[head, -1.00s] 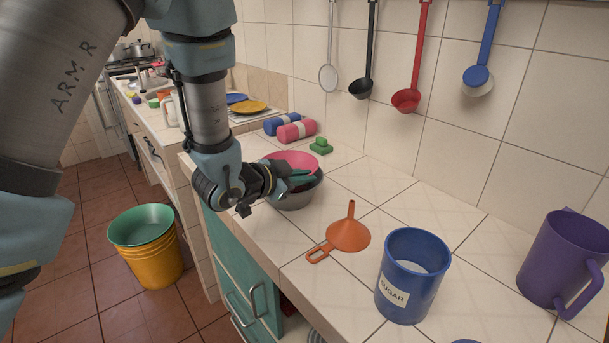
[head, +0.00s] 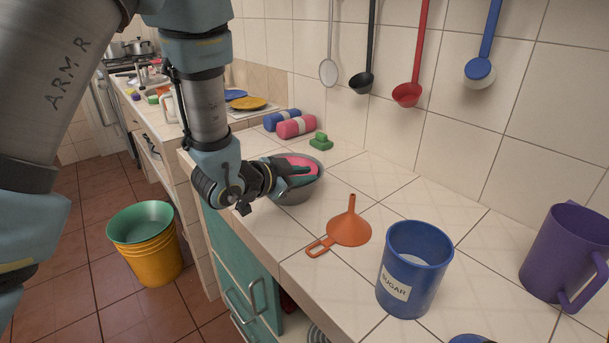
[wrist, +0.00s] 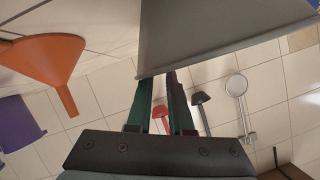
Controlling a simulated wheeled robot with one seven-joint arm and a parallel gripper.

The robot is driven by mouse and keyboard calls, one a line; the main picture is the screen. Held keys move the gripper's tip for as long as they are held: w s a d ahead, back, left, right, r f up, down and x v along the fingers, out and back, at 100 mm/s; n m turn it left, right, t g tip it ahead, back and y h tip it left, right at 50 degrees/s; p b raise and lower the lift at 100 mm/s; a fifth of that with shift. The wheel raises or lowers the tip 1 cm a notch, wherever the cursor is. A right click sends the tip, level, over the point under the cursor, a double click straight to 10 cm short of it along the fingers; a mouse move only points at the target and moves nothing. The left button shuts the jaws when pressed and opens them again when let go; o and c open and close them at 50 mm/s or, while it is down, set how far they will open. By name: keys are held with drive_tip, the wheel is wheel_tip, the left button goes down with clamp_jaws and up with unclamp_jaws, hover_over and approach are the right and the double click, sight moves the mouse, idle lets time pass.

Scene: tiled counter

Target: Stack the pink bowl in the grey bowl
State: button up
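The pink bowl (head: 302,161) is inside the grey bowl (head: 297,196) on the counter. Pink shows below the level of the grey rim in the head view, partly covered by my fingers. My gripper (head: 300,175) reaches over the grey bowl's near left rim. In the wrist view its two fingers (wrist: 160,88) are close together with a narrow gap, and their tips go out of sight behind the grey bowl's wall (wrist: 220,35). The gripper looks shut on the pink bowl's wall, though the contact itself is hidden.
Ladles hang on the wall.

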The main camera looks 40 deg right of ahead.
drive_tip(key=shift+r+p, duration=0.5)
drive_tip(key=shift+p, duration=0.05)
drive_tip(key=b+v, duration=1.2)
drive_tip(key=b, duration=0.2)
drive_tip(key=shift+r, duration=0.2)
drive_tip(key=shift+w, duration=0.1)
